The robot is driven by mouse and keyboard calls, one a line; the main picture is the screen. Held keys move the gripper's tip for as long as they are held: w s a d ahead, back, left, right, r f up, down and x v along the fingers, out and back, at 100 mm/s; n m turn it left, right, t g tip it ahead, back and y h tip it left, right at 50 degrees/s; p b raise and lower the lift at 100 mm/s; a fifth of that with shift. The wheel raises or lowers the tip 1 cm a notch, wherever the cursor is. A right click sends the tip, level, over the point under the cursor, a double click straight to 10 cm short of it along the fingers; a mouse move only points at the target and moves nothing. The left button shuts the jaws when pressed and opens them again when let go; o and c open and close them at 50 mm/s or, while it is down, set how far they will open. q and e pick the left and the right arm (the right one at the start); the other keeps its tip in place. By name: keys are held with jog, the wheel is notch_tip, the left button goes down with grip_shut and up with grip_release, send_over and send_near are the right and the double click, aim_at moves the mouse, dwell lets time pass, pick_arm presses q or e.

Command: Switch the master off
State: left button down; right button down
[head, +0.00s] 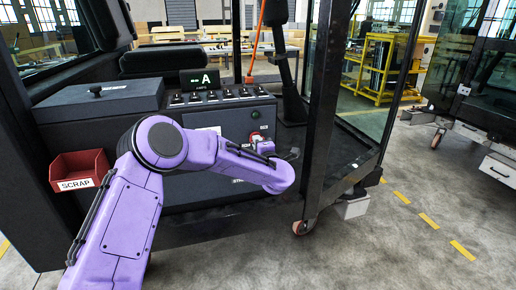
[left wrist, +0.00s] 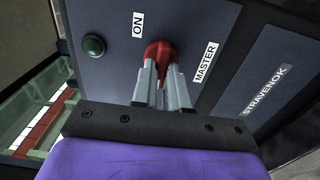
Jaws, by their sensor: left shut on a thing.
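The master switch is a red knob (left wrist: 158,49) on the dark panel face, between the labels "ON" (left wrist: 138,25) and "MASTER" (left wrist: 205,62) in the left wrist view. In the head view a little of the red knob (head: 254,138) shows low on the right of the cab console. My left gripper (left wrist: 160,78) is shut on the knob, with one finger on each side of it; it also shows in the head view (head: 264,146). The fingers hide part of the knob, and I cannot tell its exact setting. My right gripper is not in view.
A green button (left wrist: 93,45) sits beside the "ON" label. The console top (head: 228,107) carries a row of switches and a small display reading "A" (head: 206,80). A red scrap bin (head: 80,168) hangs at the left. A dark cab post (head: 318,110) stands right of my arm.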

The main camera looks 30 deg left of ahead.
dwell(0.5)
pick_arm(q)
jog(key=c, duration=1.1)
grip_release()
jog(key=shift+c, duration=0.2)
jog(key=b+v, duration=0.2)
jog(key=v, duration=0.8)
jog(key=shift+s+d, duration=0.15)
jog(key=shift+d, duration=0.05)
